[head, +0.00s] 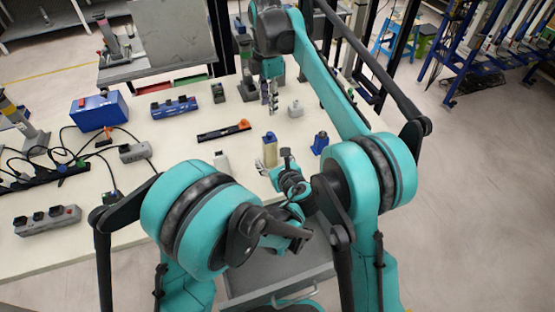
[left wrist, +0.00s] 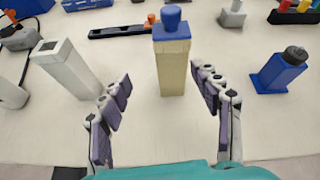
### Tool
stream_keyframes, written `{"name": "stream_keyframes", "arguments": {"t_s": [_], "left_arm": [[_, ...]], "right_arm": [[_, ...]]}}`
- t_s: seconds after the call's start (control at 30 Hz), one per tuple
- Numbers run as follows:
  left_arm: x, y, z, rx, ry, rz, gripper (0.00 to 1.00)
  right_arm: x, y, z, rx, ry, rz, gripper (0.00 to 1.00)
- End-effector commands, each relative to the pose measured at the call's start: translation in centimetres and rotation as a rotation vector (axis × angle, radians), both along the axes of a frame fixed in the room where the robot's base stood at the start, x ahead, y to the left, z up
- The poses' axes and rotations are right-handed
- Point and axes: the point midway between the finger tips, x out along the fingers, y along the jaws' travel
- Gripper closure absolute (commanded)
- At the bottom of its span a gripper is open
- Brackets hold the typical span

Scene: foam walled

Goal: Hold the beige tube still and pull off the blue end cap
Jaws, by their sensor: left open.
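The beige tube (head: 270,154) stands upright on the table with the blue end cap (head: 270,137) on its top. In the left wrist view, the tube (left wrist: 173,72) stands ahead of my gripper with the blue cap (left wrist: 171,20) above. My left gripper (left wrist: 162,80) is open, one finger on each side of the tube's line, with gaps to both. In the head view, my left gripper (head: 275,163) is just in front of the tube. My right gripper (head: 270,97) hangs over the far part of the table, away from the tube; its finger opening is too small to tell.
A white block (left wrist: 66,66) stands left of the tube, and a blue block with a dark cap (left wrist: 278,70) stands right. A black tool with an orange end (head: 225,131) lies behind. A blue box (head: 98,110), power strips (head: 47,220) and cables fill the left side.

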Motion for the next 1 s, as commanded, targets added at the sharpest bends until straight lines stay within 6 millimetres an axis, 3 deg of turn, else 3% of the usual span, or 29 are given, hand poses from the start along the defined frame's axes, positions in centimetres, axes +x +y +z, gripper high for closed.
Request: {"name": "stream_keyframes", "arguments": {"t_s": [0.2, 0.7, 1.0], "left_arm": [[0.3, -1.7, -0.9, 0.125, -0.006, -0.067, 0.36], [6.2, 0.3, -3.5, 0.130, -0.006, -0.068, 0.36], [7.0, 0.5, -3.8, 0.129, -0.006, -0.070, 0.36]], "right_arm": [[0.0, 0.0, 0.0, 0.000, 0.000, 0.000, 0.66], [0.0, 0.0, 0.0, 0.000, 0.000, 0.000, 0.66], [0.0, 0.0, 0.0, 0.000, 0.000, 0.000, 0.66]]}}
